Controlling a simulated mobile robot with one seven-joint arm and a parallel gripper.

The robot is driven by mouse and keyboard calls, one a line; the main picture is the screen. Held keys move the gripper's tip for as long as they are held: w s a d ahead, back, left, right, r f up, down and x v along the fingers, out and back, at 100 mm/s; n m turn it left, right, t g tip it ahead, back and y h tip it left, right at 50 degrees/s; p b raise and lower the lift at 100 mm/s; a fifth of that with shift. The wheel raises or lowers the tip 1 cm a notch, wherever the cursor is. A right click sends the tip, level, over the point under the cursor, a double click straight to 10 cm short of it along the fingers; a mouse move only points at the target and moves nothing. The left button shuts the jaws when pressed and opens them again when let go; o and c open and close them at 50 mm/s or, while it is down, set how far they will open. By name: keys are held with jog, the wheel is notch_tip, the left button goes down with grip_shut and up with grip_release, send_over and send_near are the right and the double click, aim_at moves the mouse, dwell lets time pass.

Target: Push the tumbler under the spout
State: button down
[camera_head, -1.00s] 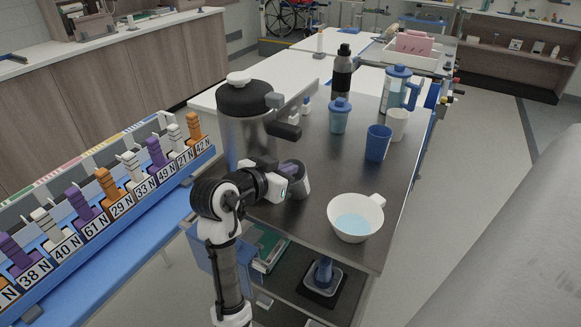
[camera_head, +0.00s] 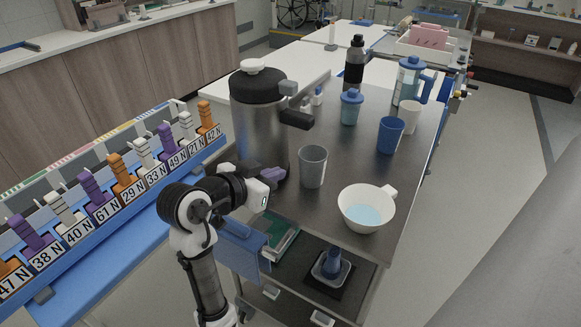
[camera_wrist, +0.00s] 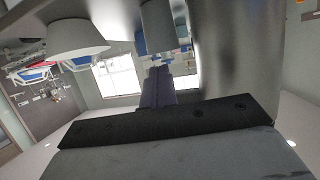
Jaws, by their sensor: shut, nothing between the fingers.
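The grey tumbler (camera_head: 312,168) stands upright on the dark trolley top, close to the right front of the steel urn (camera_head: 258,130). The urn's black spout (camera_head: 297,119) juts right, and the tumbler appears below and slightly right of its tip in the head view. I cannot tell whether it is straight beneath. My gripper (camera_head: 274,175) is shut and empty, low at the urn's front, left of the tumbler with a small gap. In the inverted wrist view the shut fingers (camera_wrist: 157,88) point towards the tumbler (camera_wrist: 157,22), with the urn (camera_wrist: 240,60) at right.
A white bowl of blue liquid (camera_head: 366,207) stands at the front right. A blue cup (camera_head: 390,135), a white mug (camera_head: 410,118), a lidded blue cup (camera_head: 350,107), a jug (camera_head: 409,82) and a dark bottle (camera_head: 355,62) stand behind. A blue rack (camera_head: 120,195) borders the left.

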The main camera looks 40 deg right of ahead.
aim_at(306, 159)
jog(key=w+d, duration=0.1)
jog(key=d, duration=0.2)
jog(key=w+d+h, duration=0.1)
jog(key=d, duration=0.3)
jog(key=w+d+h, duration=0.1)
jog(key=d, duration=0.3)
jog(key=shift+d+f, duration=0.15)
jog(key=shift+d, duration=0.05)
jog(key=shift+w+a+f+p, duration=0.1)
jog(key=shift+f+p, duration=0.25)
jog(key=shift+p, duration=0.1)
jog(key=shift+f+b, duration=0.5)
jog(key=shift+f, duration=0.1)
jog(key=shift+f, duration=0.1)
jog(key=shift+a, duration=0.15)
